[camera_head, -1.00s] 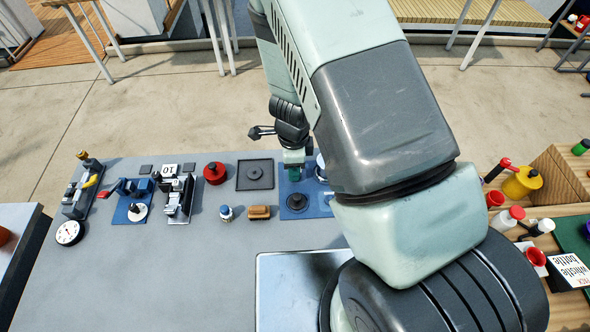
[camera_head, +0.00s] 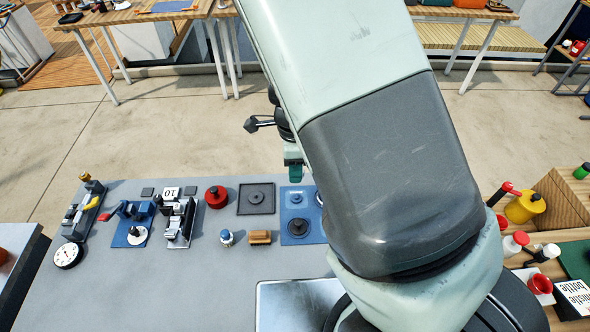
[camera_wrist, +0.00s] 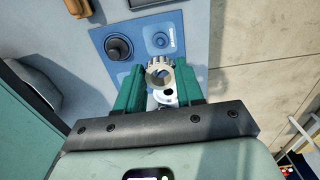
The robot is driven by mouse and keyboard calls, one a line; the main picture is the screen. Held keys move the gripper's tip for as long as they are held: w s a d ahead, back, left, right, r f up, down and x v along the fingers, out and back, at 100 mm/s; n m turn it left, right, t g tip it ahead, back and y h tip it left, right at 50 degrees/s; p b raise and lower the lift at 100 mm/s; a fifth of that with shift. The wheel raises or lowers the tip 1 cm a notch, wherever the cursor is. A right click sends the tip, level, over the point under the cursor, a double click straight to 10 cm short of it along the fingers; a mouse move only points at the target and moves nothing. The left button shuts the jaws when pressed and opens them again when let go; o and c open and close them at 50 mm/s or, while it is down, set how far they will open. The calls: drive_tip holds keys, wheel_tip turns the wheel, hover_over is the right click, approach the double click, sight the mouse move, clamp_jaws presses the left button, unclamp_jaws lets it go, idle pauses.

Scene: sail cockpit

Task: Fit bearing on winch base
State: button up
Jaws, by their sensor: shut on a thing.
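My gripper (camera_wrist: 160,76) has green fingers shut on a grey toothed ring, the bearing (camera_wrist: 151,74), with its open hole facing the wrist camera. In the head view my gripper (camera_head: 294,172) shows just past the mat's far edge; the bearing cannot be made out there. The dark round winch base (camera_head: 298,226) stands on a blue mat (camera_head: 316,232). In the wrist view the winch base (camera_wrist: 118,48) is ahead and left of the bearing, apart from it. A shiny metal part (camera_wrist: 166,98) shows below the bearing, partly hidden by the fingers.
A blue round seat (camera_wrist: 160,40) is on the mat beside the winch base. A dark square tray (camera_head: 257,198) lies left of the mat. The grey table's front-left is clear.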

drive_tip(key=shift+r, duration=0.1)
wheel_tip(320, 180, up, 3)
drive_tip(key=shift+f, duration=0.15)
idle(0.7)
drive_tip(key=d+f+m, duration=0.1)
drive_tip(key=d, duration=0.6)
drive_tip(key=s+d+f+m, duration=0.1)
drive_tip(key=d+f+m, duration=0.1)
drive_tip(key=d, duration=0.6)
drive_tip(key=s+d+f+m, duration=0.1)
drive_tip(key=d+m, duration=0.1)
drive_tip(key=d, duration=0.6)
drive_tip(key=shift+s+f, duration=0.2)
drive_tip(key=shift+s, duration=0.05)
drive_tip(key=shift+d+f, duration=0.15)
drive_tip(key=shift+f, duration=1.35)
drive_tip(key=shift+f, duration=1.7)
